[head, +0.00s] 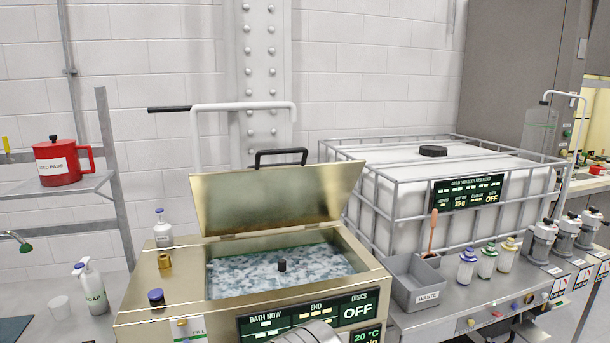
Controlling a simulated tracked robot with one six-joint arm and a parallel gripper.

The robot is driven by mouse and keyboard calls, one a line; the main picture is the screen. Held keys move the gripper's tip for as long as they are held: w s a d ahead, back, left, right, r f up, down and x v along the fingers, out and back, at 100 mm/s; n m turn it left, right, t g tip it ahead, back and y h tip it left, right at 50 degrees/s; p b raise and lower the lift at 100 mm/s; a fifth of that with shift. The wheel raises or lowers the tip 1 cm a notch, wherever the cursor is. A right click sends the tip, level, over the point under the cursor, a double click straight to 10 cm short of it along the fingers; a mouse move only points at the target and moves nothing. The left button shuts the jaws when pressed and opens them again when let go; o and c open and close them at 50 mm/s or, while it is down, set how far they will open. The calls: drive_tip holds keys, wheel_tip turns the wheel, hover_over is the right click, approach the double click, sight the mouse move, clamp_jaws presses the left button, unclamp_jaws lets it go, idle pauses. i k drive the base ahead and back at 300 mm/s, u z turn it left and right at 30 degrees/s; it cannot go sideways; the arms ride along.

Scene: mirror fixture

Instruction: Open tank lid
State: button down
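The brass-coloured tank (160,288) stands at the lower middle in the head view. Its lid (278,195) is raised, standing up from the back edge of the opening. A black handle (281,153) is at the lid's upper edge. The opening shows a bath (250,272) with a mottled blue-white surface and a dark knob (282,265) in its middle. The tank's front display (358,312) reads OFF. A rounded metal part at the bottom edge partly covers the tank's front. I see no gripper fingers.
A caged white container (390,180) with a black cap (433,151) stands behind right. A grey tray (412,283) and several small jars (487,260) are right of the tank. A soap bottle (92,288) and a red pot (62,162) are left. A white pipe frame (240,106) rises behind the lid.

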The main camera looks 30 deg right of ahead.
sight(257, 197)
drive_tip(key=i, duration=0.9)
drive_tip(key=z, duration=0.05)
